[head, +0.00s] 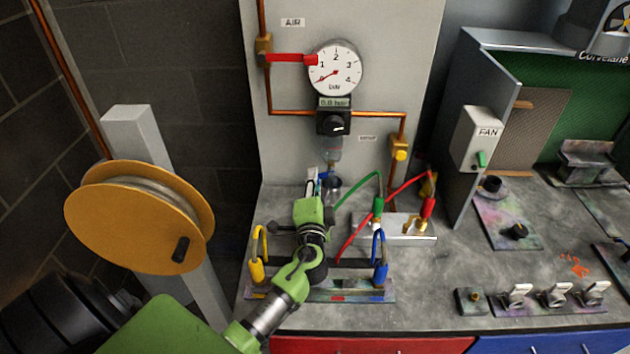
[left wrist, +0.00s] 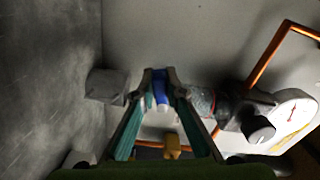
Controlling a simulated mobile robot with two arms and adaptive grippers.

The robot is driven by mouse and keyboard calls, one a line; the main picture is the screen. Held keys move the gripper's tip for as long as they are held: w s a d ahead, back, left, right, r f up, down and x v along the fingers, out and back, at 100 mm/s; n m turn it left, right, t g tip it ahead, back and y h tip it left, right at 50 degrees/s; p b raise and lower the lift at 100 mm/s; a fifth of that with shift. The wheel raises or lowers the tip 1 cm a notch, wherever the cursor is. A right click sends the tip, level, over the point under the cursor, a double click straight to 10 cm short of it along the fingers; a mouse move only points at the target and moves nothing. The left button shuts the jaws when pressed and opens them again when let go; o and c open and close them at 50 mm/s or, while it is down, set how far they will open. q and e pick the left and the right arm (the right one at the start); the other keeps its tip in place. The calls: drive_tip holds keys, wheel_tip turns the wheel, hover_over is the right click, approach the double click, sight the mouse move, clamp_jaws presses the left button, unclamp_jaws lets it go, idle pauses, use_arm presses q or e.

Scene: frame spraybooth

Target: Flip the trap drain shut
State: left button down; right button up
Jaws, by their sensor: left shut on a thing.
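The trap is a small clear bowl (head: 334,151) under the black regulator on the grey panel; it also shows in the left wrist view (left wrist: 201,103). The trap drain's blue lever (left wrist: 161,90) sits between my left fingertips in the left wrist view. My left gripper (head: 317,181) is just below the trap, and its fingers are shut on the blue lever. The wrist view shows both fingertips (left wrist: 160,80) at its sides. The gripper and arm hide much of the drain in the head view. My right gripper is out of view.
A round gauge (head: 335,69) and red-handled air valve (head: 290,58) are above. A dark cup (head: 334,188) stands close beside my gripper. Coloured hoses and a yellow hook (head: 257,267) crowd the bench around my arm. An orange reel (head: 139,217) stands left.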

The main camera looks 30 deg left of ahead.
use_arm(q)
drive_tip(key=shift+r+m+p, duration=0.3)
drive_tip(key=shift+m, duration=0.5)
drive_tip(key=shift+r+m+p, duration=0.25)
drive_tip(key=shift+r+m, duration=0.05)
drive_tip(key=shift+m, duration=0.5)
drive_tip(key=shift+s, duration=0.1)
drive_tip(key=c, duration=2)
unclamp_jaws()
drive_tip(key=shift+c, duration=0.2)
drive_tip(key=v, duration=0.7)
drive_tip(key=shift+s, duration=0.25)
drive_tip(key=shift+d, duration=0.2)
